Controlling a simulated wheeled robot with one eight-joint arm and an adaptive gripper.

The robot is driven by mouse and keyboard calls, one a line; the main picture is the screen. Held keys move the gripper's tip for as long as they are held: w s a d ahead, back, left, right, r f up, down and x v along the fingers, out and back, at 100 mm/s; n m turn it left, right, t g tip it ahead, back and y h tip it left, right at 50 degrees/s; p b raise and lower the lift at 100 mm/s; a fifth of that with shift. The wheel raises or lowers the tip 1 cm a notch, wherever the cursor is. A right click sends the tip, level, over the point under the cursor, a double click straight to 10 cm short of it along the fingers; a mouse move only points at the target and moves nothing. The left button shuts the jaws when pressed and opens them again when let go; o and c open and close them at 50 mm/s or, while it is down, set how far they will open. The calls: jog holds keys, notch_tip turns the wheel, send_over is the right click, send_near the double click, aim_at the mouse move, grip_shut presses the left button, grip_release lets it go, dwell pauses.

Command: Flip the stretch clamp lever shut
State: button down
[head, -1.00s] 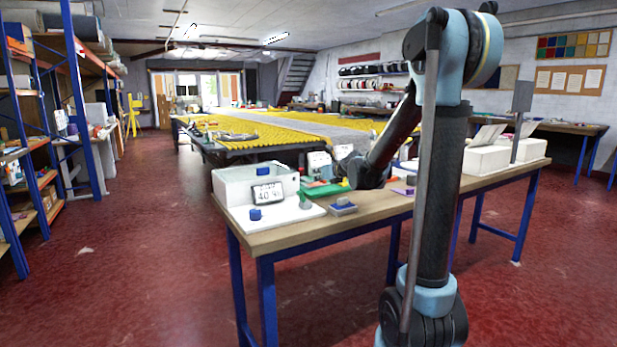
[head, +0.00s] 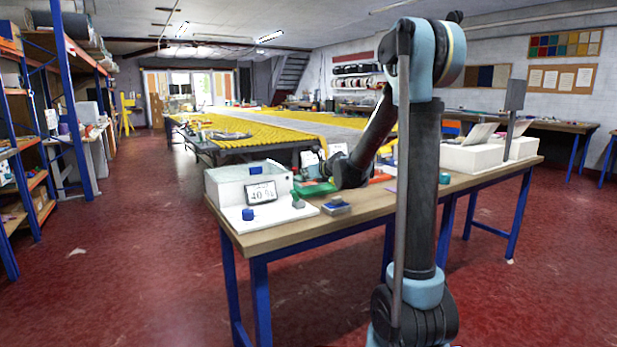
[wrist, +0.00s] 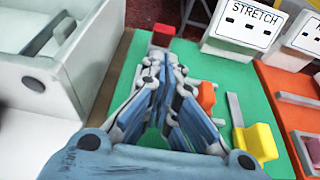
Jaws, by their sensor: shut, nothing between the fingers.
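A green board (wrist: 215,72) lies under a white sign reading STRETCH (wrist: 246,22) in the wrist view. On it are a red block (wrist: 162,35), an orange piece (wrist: 207,95), a yellow block (wrist: 255,142) and a thin grey bar (wrist: 235,109). Which of these parts is the clamp lever, and how it stands, I cannot tell for sure. My gripper (wrist: 163,60) is shut and empty over the green board, its tips pointing toward the red block, which shows just beyond them. In the head view the green board (head: 312,188) shows beside my wrist; my fingers are hardly visible there.
An orange board (wrist: 272,82) with a second sign lies to the right. The bin (head: 240,180), a display reading 40 (head: 260,193) and a blue knob (head: 248,214) stand on the wooden table (head: 290,236).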

aim_at(294, 176)
jog(key=shift+x, duration=2.75)
